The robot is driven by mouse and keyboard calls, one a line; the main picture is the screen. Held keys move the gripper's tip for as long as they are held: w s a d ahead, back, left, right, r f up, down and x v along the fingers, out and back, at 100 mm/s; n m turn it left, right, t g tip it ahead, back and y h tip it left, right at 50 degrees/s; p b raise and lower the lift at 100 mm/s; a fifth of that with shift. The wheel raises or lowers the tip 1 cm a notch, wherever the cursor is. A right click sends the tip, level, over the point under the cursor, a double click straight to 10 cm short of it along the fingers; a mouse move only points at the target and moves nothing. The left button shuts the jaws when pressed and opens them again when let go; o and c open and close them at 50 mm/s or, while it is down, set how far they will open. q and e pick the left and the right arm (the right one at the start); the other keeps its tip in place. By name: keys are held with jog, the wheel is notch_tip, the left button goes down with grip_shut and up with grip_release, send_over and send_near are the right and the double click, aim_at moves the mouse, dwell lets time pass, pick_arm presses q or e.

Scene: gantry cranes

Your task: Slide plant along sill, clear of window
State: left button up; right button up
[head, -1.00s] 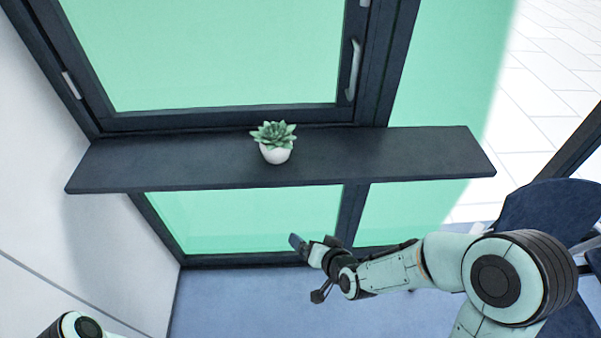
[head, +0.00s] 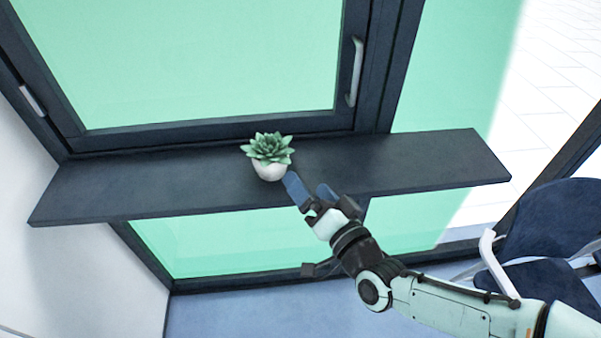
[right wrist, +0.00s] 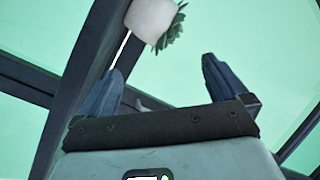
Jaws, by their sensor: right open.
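The plant (head: 268,155) is a green succulent in a small white pot. It stands upright on the dark sill (head: 410,165), in front of the window (head: 215,65). My right gripper (head: 308,188) is open and empty at the sill's front edge, just right of the pot. In the head view one fingertip overlaps or nearly meets the pot's lower right side; I cannot tell if they touch. In the right wrist view the white pot (right wrist: 152,20) shows beyond the two spread fingers (right wrist: 165,85), with nothing between them. My left gripper is not seen.
The window handle (head: 355,72) is on the frame's right side. The sill is bare on both sides of the plant. A blue chair (head: 550,225) stands at the lower right, near my right arm. A white wall is at the left.

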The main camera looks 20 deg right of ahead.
aim_at(281, 151)
jog(key=w, duration=0.4)
jog(key=w+a, duration=0.1)
jog(key=w, duration=0.7)
jog(key=shift+w+a, duration=0.2)
jog(key=shift+w, duration=0.2)
jog(key=c, duration=0.9)
